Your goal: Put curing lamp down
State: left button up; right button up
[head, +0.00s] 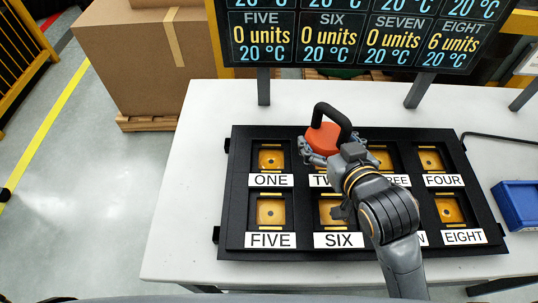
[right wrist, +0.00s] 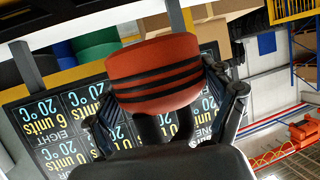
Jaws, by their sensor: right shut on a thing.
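The curing lamp (head: 321,138) is a red round body with a black looped handle. My right gripper (head: 328,148) is shut on it and holds it over the upper part of the black board (head: 234,200), around bay TWO. I cannot tell the gap below it. The right wrist view shows the lamp's red body with black bands (right wrist: 155,75) between both fingers (right wrist: 160,98). The board has two rows of labelled square bays with amber plates. My arm hides most of THREE and SEVEN and part of TWO and SIX. My left gripper is not in view.
A display (head: 358,38) stands behind the board on two posts; it reads 0 units for FIVE, SIX and SEVEN, 6 for EIGHT. A blue tray (head: 516,205) is at the right. The white table (head: 190,180) is clear left of the board. Cardboard boxes (head: 125,60) stand behind.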

jog(key=shift+s+d+r, duration=0.1)
jog(key=shift+d+r, duration=0.35)
jog(key=shift+r, duration=0.1)
jog(key=shift+n+y, duration=0.3)
jog(key=w+a+f, duration=0.2)
jog(key=a+f, duration=0.1)
jog(key=a, duration=0.1)
jog(key=w+a+f+p, duration=0.1)
jog(key=w+a+f, duration=0.1)
jog(key=a+f, duration=0.1)
jog(key=w+a+f+p, duration=0.1)
jog(key=w+a+f, duration=0.2)
jog(key=a, duration=0.2)
jog(key=shift+f, duration=0.3)
notch_tip(320, 180, down, 3)
jog(key=shift+a+r+p, duration=0.1)
jog(key=shift+a+p, duration=0.05)
jog(key=shift+p, duration=0.45)
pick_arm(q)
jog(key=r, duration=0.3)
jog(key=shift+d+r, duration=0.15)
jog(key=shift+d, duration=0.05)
pick_arm(e)
jog(key=shift+f, duration=0.25)
jog(key=shift+f, duration=0.1)
jog(key=o, duration=1.7)
jog(key=shift+s+f, duration=0.15)
jog(key=shift+f, duration=0.05)
